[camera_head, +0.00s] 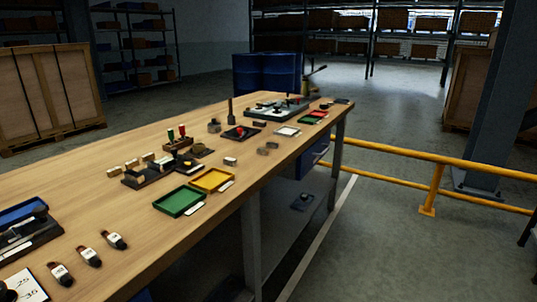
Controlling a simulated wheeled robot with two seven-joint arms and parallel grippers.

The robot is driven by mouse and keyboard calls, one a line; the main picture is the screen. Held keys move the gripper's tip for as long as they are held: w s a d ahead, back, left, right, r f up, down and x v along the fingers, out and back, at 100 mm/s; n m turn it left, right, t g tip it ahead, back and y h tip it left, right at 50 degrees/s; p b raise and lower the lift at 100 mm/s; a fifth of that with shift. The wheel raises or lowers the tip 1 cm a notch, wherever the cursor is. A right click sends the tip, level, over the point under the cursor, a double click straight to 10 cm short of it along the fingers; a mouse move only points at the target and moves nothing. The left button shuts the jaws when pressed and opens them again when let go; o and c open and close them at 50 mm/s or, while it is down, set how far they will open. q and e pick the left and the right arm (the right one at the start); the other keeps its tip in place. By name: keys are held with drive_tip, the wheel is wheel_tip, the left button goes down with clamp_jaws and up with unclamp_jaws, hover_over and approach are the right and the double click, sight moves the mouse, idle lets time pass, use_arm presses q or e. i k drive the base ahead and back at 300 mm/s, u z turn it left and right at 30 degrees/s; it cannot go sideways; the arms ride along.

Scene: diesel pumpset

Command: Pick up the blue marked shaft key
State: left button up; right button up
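The long wooden workbench (225,122) runs from the lower left to the middle of the view and carries many small parts. I cannot make out a blue mark on any small part, so I cannot tell which one is the shaft key. Small grey metal pieces (262,151) lie near the right edge of the bench, and another small piece (230,161) lies left of them. Several small tan blocks (131,163) sit on and by a dark holder (140,179). Neither of my grippers shows in this view.
A green tray (180,213) and a yellow tray (212,191) sit mid-bench. A blue tray (22,213) is at far left, near several black-and-white labelled items (88,256). A yellow rail (400,157) runs right of the bench. Open floor (390,250) lies at right.

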sight(270, 144)
drive_tip(key=z, duration=1.15)
drive_tip(key=i, duration=0.9)
drive_tip(key=u, duration=1.55)
